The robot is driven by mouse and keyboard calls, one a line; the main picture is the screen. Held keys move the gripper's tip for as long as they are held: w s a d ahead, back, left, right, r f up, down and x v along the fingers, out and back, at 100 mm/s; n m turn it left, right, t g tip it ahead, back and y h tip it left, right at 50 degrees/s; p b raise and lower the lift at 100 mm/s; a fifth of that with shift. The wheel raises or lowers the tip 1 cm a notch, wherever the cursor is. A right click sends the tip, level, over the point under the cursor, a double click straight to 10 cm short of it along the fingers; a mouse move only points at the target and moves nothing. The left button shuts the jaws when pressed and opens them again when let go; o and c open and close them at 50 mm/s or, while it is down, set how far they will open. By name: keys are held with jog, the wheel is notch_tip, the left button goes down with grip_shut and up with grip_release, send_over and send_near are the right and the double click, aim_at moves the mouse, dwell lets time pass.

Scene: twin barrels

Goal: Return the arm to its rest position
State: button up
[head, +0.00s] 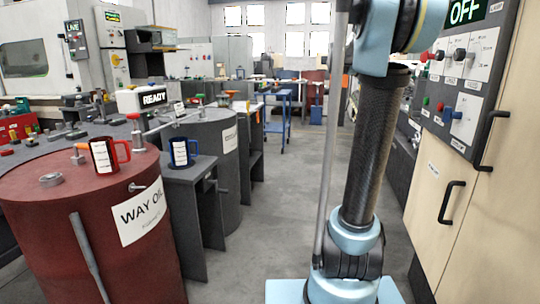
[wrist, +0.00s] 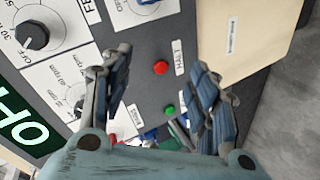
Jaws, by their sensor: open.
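My gripper (wrist: 160,105) shows in the wrist view with its two ridged fingers spread apart and nothing between them. Beyond the fingers is a grey control panel (wrist: 150,40) with a black knob, a red button (wrist: 160,68) and a green button (wrist: 170,109). In the head view my arm stands upright right of centre, with a dark tube and light blue joints. Its upper end leaves the top of the picture close to the panel, and the gripper is out of sight there.
A red barrel (head: 85,235) marked WAY OIL and a grey barrel (head: 215,140) stand at left. A red mug (head: 103,155) is on the red barrel; a blue mug (head: 181,154) is on a grey stand (head: 190,182). A beige cabinet (head: 445,200) stands right. The middle floor is clear.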

jog(key=s+a+f+n+t+y, duration=0.1)
jog(key=s+a+f+y, duration=0.3)
jog(key=s+a+f, duration=0.4)
jog(key=s+a+f+n+t+y, duration=0.1)
jog(key=s+a+f+n+y, duration=0.2)
jog(key=f, duration=1.4)
jog(key=s+a+f+n+t+y, duration=0.1)
jog(key=s+a+f+n+y, duration=0.2)
jog(key=s+a+f, duration=1)
jog(key=a+y, duration=0.3)
jog(key=a, duration=0.1)
jog(key=shift+s+f+t, duration=0.15)
jog(key=shift+s+t, duration=0.2)
jog(key=shift+t, duration=0.05)
jog(key=shift+w+f, duration=0.2)
jog(key=shift+w, duration=0.25)
